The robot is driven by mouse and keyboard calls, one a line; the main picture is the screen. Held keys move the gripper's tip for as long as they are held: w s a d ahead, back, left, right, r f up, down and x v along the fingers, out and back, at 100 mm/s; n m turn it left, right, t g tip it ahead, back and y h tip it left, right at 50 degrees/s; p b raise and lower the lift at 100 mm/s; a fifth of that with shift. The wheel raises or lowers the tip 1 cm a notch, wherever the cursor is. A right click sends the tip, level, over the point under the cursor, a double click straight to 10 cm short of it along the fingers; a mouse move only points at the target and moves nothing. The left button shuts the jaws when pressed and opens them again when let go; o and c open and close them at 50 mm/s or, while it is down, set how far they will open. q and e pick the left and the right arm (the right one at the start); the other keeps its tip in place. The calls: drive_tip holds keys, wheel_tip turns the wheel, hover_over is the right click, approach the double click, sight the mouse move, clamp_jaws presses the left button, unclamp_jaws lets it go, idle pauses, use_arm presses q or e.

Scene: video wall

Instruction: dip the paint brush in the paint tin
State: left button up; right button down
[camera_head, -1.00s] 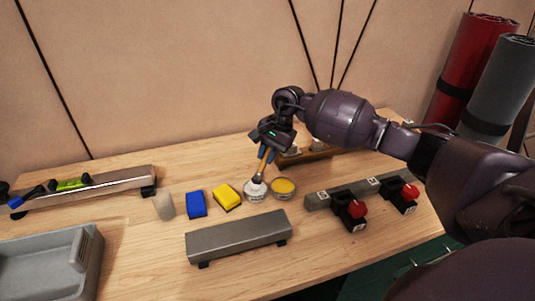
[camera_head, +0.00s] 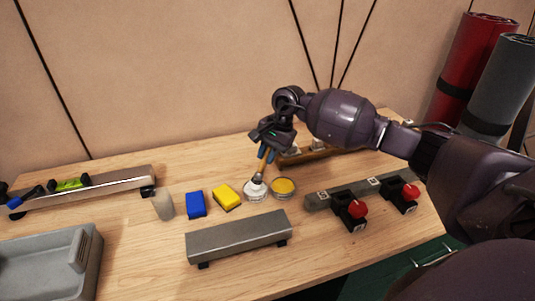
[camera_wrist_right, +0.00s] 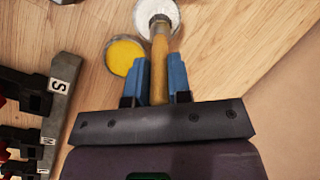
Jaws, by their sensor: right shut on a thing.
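My right gripper (camera_head: 268,152) is shut on the wooden handle of the paint brush (camera_head: 260,170). The brush points down, slightly tilted, with its bristle end at the tin of white paint (camera_head: 255,194). In the right wrist view the brush handle (camera_wrist_right: 159,66) sits between the blue fingers (camera_wrist_right: 157,80), and its head overlaps the white paint tin (camera_wrist_right: 143,14). I cannot tell how deep the bristles are. A tin of yellow paint (camera_head: 283,190) stands just right of the white one; it also shows in the wrist view (camera_wrist_right: 125,55). My left gripper is not in view.
A yellow block (camera_head: 226,197), a blue block (camera_head: 196,204) and a beige piece (camera_head: 163,205) stand left of the tins. A grey metal bar (camera_head: 238,238) lies in front. Red-knobbed clamps (camera_head: 357,209) are at right, a grey tray (camera_head: 30,262) at left. A wooden rack (camera_head: 312,154) is behind.

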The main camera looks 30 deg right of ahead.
drive_tip(key=shift+f, duration=0.2)
idle(0.3)
drive_tip(key=shift+r+p, duration=0.5)
drive_tip(key=shift+r, duration=1.7)
drive_tip(key=shift+r+p, duration=0.35)
drive_tip(key=shift+r, duration=1.1)
